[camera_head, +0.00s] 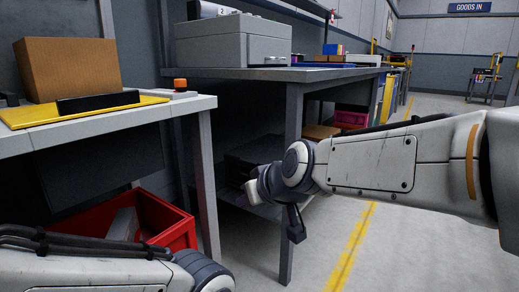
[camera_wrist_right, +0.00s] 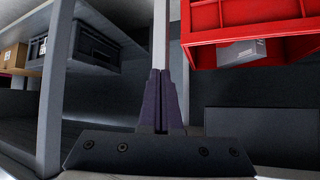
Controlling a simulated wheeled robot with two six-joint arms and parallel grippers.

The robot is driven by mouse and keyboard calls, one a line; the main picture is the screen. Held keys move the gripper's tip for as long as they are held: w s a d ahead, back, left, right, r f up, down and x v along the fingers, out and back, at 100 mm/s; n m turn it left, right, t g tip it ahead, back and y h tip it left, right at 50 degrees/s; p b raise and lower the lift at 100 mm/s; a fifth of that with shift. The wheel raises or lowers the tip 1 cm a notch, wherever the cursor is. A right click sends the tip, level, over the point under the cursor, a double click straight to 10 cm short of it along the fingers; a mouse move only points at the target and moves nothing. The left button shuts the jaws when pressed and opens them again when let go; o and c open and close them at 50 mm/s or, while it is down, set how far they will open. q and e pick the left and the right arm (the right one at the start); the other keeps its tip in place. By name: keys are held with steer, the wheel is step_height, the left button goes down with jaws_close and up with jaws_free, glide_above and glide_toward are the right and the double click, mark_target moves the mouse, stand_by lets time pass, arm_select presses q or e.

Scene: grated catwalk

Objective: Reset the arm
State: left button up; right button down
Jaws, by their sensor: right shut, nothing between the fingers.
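My right arm reaches in from the right in the head view. Its gripper (camera_head: 295,226) hangs low beside the leg of the grey bench. In the right wrist view the two dark fingers (camera_wrist_right: 160,75) are together, with nothing between them. My left arm crosses the bottom left corner of the head view, and its gripper is out of the frame.
A red crate (camera_head: 172,218) stands under the left table (camera_head: 190,103), which bears a cardboard box (camera_head: 68,66). The crate also shows in the wrist view (camera_wrist_right: 225,32). A grey cabinet (camera_head: 225,42) sits on the bench. The floor at right is open.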

steer(key=s+d+f+m+g+h, duration=0.3)
steer(key=s+d+f, duration=0.3)
steer(key=d+f, duration=0.5)
steer(key=s+d+f+m+g+h, duration=0.3)
steer(key=s+d+f, duration=0.3)
steer(key=d+f, duration=0.55)
steer(key=s+a+r+n+g+p, duration=0.1)
steer(key=s+a+r+n+p, duration=0.1)
steer(key=s+a+r+p, duration=0.5)
steer(key=s+a+r+n+g+y+p, duration=0.1)
steer(key=s+a+r+n+p, duration=0.15)
steer(key=r+p, duration=0.75)
steer(key=s+a+r+n+g+p, duration=0.1)
steer(key=s+a+r+n+p, duration=0.35)
steer(key=r, duration=0.75)
step_height(320, 180, up, 35)
steer(key=m+p, duration=0.1)
steer(key=p, duration=3.6)
steer(key=shift+a+m, duration=0.2)
steer(key=shift+m, duration=0.2)
steer(key=shift+w, duration=0.1)
